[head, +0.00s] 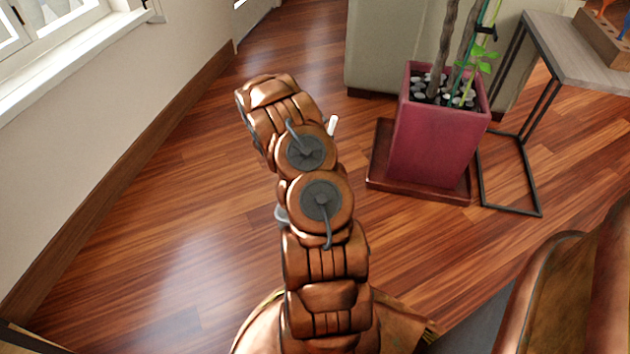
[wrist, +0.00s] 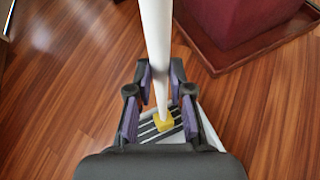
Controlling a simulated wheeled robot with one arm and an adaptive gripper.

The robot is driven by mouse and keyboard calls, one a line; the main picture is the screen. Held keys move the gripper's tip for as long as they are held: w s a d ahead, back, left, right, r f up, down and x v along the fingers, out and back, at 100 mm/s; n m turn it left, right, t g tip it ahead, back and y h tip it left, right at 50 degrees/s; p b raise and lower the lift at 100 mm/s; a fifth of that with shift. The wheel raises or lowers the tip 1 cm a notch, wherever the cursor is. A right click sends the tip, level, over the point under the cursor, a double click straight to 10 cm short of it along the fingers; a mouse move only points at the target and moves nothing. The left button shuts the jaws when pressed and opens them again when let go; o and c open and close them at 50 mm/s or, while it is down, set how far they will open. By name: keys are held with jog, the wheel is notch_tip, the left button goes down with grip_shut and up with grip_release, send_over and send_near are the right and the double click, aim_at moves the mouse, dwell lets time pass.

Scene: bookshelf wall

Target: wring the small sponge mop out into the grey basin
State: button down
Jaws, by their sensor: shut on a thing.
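The mop shows in the wrist view as a white handle (wrist: 156,30) with a small yellow block, likely the sponge (wrist: 164,123), at its lower end. My gripper (wrist: 160,75) has purple pads on both sides of the handle and is shut on it. A short white tip of the handle (head: 332,125) shows beside my arm in the head view. Below the sponge is a grey thing with dark and pale stripes, possibly the basin (wrist: 208,130). My gripper hides much of it, and I cannot tell whether the sponge touches it.
A dark red planter (head: 438,145) stands on a brown tray (head: 378,165) to the right, with a pale cabinet (head: 385,45) behind. A metal-framed side table (head: 575,60) is farther right. A wall with a window (head: 45,45) is left. Wooden floor (head: 170,225) lies clear between.

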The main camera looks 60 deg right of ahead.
jog(key=shift+f+b, duration=0.5)
jog(key=shift+b, duration=0.1)
dwell(1.5)
jog(key=shift+r, duration=0.15)
notch_tip(320, 180, up, 11)
jog(key=p, duration=0.2)
dwell(1.1)
dwell(0.4)
